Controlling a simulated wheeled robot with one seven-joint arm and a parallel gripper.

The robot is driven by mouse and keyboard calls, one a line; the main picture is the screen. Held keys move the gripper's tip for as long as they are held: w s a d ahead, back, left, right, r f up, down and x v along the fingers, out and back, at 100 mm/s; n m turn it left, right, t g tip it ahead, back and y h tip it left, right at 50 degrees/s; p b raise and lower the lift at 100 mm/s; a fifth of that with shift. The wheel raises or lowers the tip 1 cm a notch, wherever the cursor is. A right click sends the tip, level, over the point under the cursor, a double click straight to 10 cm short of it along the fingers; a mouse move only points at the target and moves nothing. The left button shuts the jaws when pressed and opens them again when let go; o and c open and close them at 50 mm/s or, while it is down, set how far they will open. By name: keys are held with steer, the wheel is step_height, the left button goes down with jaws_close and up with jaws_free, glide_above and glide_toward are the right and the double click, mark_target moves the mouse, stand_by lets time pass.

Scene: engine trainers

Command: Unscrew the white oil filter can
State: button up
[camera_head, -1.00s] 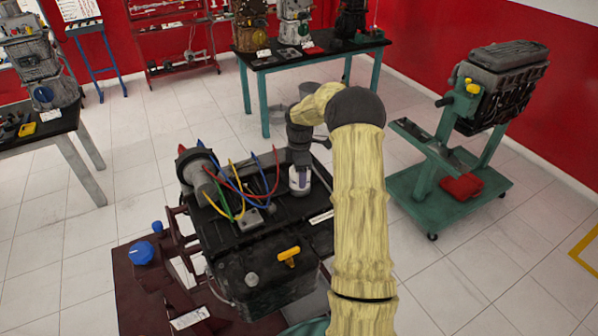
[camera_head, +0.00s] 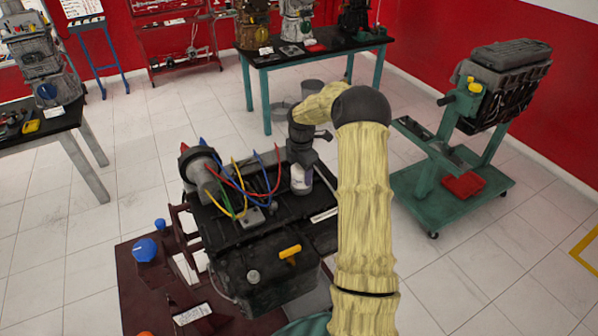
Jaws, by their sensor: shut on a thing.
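The white oil filter can (camera_head: 301,180) stands at the right back of the black engine trainer top (camera_head: 265,226), with a dark purplish mark on its side. My gripper (camera_head: 301,162) comes down on it from above and is shut on its upper part. The fingertips are small and dark here, so their exact contact is hard to see. The can looks upright. Whether its lower end touches its seat cannot be told.
A green engine stand (camera_head: 440,190) is at right. Bare floor lies between.

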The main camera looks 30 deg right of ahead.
steer(key=o, duration=1)
steer(key=shift+c, duration=0.2)
steer(key=shift+r, duration=0.1)
steer(key=shift+r+b, duration=0.35)
steer(key=shift+r, duration=0.25)
step_height(320, 180, up, 16)
steer(key=b, duration=0.3)
